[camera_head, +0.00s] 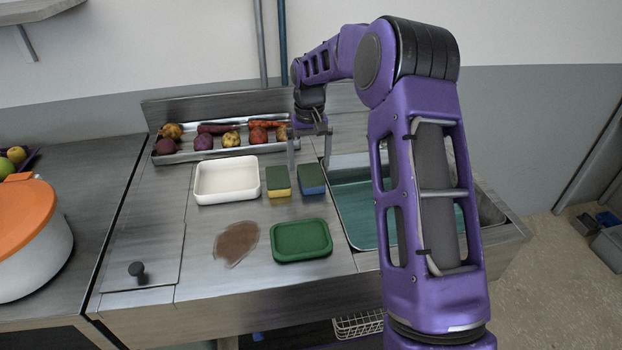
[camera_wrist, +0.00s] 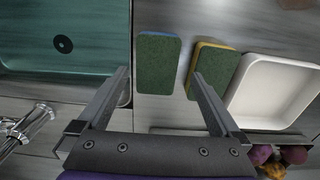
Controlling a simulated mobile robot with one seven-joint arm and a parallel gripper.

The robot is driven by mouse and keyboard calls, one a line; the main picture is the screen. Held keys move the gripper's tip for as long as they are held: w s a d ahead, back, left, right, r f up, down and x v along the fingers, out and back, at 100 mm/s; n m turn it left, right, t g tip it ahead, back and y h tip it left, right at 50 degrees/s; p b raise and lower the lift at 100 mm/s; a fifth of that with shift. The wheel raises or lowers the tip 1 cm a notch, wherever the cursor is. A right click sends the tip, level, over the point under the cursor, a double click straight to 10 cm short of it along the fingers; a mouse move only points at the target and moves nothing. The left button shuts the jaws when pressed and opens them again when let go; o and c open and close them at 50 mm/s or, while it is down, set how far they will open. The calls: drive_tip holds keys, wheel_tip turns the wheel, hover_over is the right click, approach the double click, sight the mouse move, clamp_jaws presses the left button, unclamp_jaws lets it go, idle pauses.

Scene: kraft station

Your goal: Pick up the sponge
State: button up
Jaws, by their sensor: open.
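Two sponges with dark green scouring tops lie side by side on the metal counter. The left one in the head view has a yellow body (camera_head: 278,182); the right one has a blue body (camera_head: 311,179). In the wrist view the blue sponge (camera_wrist: 158,62) shows between and beyond my fingertips, and the yellow sponge (camera_wrist: 212,70) is to its right, partly behind the right finger. My gripper (camera_head: 309,155) is open and empty, behind and above the sponges in the head view. In the wrist view my gripper (camera_wrist: 160,75) shows both fingers spread wide, holding nothing.
A brown stain (camera_head: 236,242) marks the counter. The teal sink (camera_head: 352,212) is at right, with a tap (camera_wrist: 32,124). A vegetable rack (camera_head: 217,153) stands behind.

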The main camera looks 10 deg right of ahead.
sight(311, 173)
drive_tip(key=shift+w+d+f, duration=0.1)
drive_tip(key=shift+f, duration=1.3)
drive_tip(key=shift+w+d+f, duration=0.1)
drive_tip(key=shift+f, duration=1.25)
drive_tip(key=shift+c, duration=0.3)
drive_tip(key=c, duration=1.1)
wheel_tip(311, 173, up, 10)
drive_tip(key=shift+r, duration=0.1)
drive_tip(key=shift+c, duration=0.2)
drive_tip(key=o, duration=0.8)
drive_tip(key=c, duration=0.7)
